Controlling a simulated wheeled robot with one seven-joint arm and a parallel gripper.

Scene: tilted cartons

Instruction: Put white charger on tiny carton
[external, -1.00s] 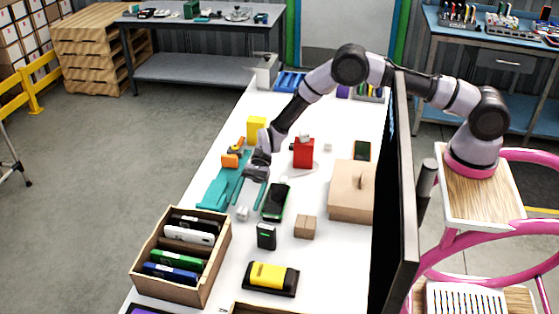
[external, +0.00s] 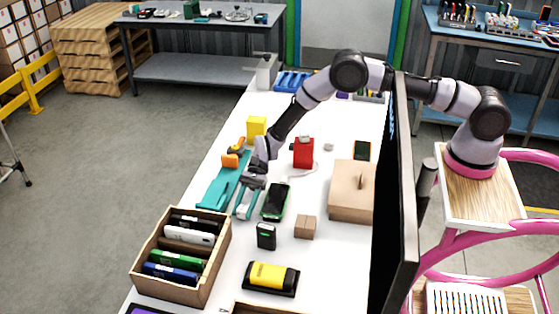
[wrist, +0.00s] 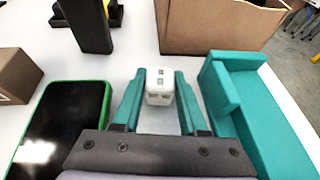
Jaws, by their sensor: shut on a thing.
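The white charger (external: 243,211) is a small white block with dark slots, standing on the white table. My gripper (wrist: 160,82) has its two teal fingers on either side of the charger (wrist: 159,92), shut on it at table level. The tiny carton (external: 305,227) is a small brown box on the table, to the right of my gripper in the external view. It is partly visible at the left edge of the wrist view (wrist: 14,78).
A black device with a green edge (external: 275,202) lies close beside my gripper, and a teal piece (external: 213,190) lies on its other side. A wooden divided box (external: 218,263) is nearby. A larger carton (external: 350,200) stands farther right.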

